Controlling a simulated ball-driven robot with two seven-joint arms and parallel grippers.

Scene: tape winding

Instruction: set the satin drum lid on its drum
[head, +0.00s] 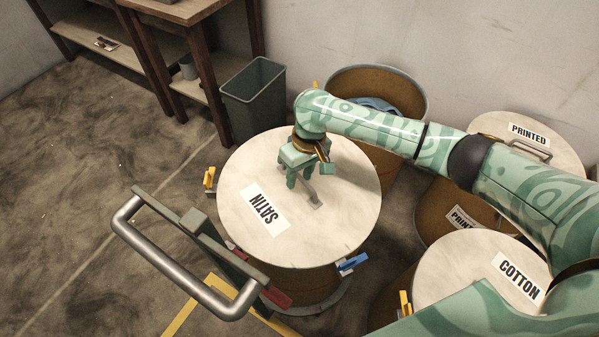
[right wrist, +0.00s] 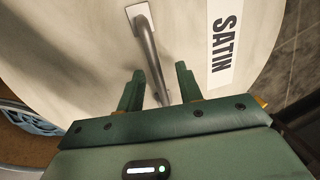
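The satin drum lid (head: 340,215) is a pale round disc with a SATIN label and a bar handle (head: 314,193). It covers the top of a brown drum (head: 300,287); whether it is fully seated I cannot tell. The lid also fills much of the right wrist view (right wrist: 70,50). My right gripper (head: 303,181) is above the lid at its handle. In the right wrist view its two fingers (right wrist: 159,88) stand apart, one on each side of the handle (right wrist: 149,50), with gaps visible. My left gripper is not in view.
Coloured clamps, such as a blue one (head: 352,264) and a yellow one (head: 209,178), sit around the drum. A cart handle (head: 190,285) stands at front left. An open drum (head: 415,95) with blue contents is behind. Lidded cotton (head: 470,275) and printed (head: 560,150) drums are right.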

